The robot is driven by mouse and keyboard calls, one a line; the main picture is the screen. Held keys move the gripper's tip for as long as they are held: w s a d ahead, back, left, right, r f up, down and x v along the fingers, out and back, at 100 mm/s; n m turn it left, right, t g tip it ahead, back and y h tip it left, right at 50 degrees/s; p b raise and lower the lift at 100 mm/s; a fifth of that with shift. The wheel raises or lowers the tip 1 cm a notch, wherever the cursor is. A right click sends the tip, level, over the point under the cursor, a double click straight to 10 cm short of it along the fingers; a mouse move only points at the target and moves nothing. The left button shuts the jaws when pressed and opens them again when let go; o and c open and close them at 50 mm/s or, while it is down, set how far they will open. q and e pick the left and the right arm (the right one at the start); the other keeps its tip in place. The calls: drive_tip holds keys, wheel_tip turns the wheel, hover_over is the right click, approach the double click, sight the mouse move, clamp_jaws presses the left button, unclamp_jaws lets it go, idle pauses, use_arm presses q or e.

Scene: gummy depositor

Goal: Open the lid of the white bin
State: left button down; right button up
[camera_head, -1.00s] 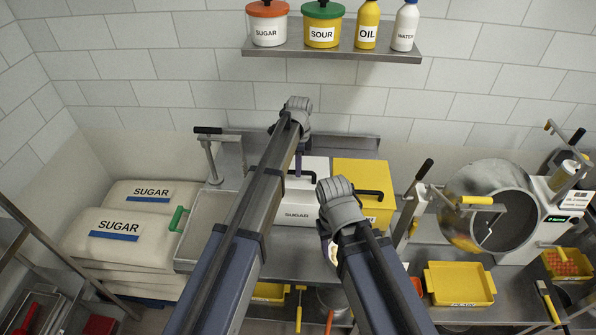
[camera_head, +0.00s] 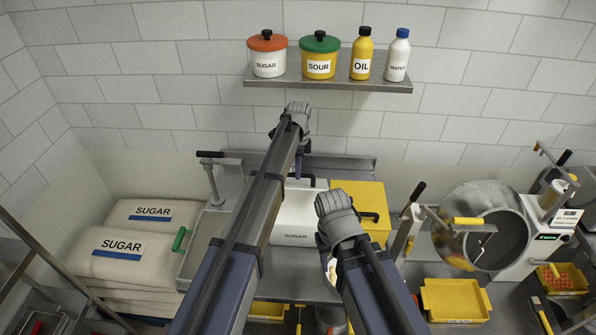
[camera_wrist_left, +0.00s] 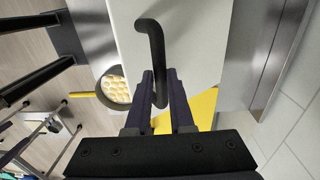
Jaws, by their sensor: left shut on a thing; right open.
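The handle sits higher above the label than before, so the lid appears raised or tilted. My right gripper (camera_head: 322,242) is open, low in front of the bin's right side and mostly hidden by its own arm.
A yellow bin (camera_head: 352,195) stands close to the right of the white bin. A steel tray (camera_head: 200,245) with a lever stands to the left, beside sugar sacks (camera_head: 110,255). A shelf (camera_head: 330,85) with containers hangs above. A drum machine (camera_head: 490,235) stands at right.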

use_arm(q)
drive_tip(key=shift+w, duration=0.3)
